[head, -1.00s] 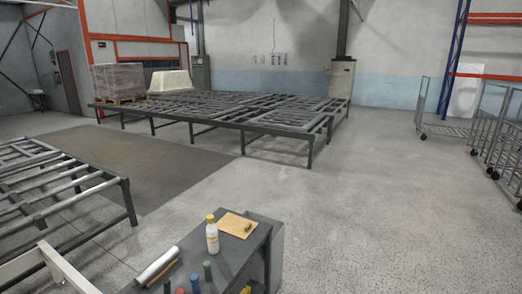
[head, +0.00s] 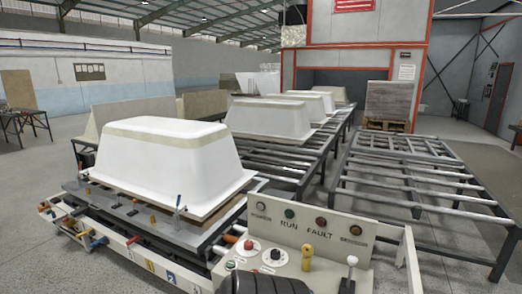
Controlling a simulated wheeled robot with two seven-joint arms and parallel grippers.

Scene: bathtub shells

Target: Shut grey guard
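I cannot pick out a grey guard for certain in the head view. A beige control panel (head: 325,236) stands at the lower right, marked RUN and FAULT, with several round lamps or buttons along its face. On its near ledge are a red button (head: 248,244), a black knob (head: 272,256), a yellow handle (head: 307,252) and a lever with a pale ball top (head: 351,262). A dark ribbed shape at the bottom edge covers part of the ledge; I cannot tell what it is. Neither of my grippers is recognisable in view.
A white tub shell (head: 165,160) sits upside down on a frame with several coloured clamps, left of the panel. More shells (head: 270,118) stand on roller tables behind. An empty metal rack (head: 420,190) is at the right. Open floor (head: 35,170) lies at the left.

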